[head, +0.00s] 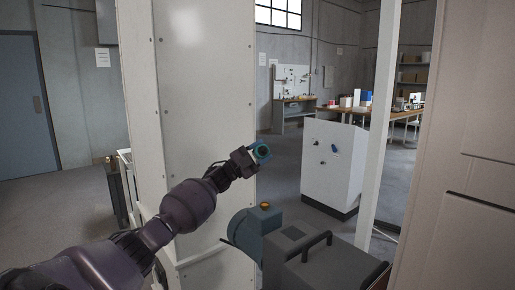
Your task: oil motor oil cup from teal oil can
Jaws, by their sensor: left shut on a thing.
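My left arm reaches in from the lower left. Its gripper (254,155) is shut on a small teal round thing, which looks like the teal oil can (262,151). The gripper partly hides the can, and I cannot tell its spout. A blue motor (246,230) sits lower in the middle of the head view. A small brass-coloured cup (265,205) stands on top of it, which looks like the oil cup. The can appears above the cup in the picture, apart from it. My right gripper is not in view.
A tall white column (190,90) stands close behind my left arm. A dark grey housing with a handle (318,245) is right of the motor. A white control cabinet (333,165) and a pale post (378,130) stand beyond. A large beige panel (465,150) fills the right side.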

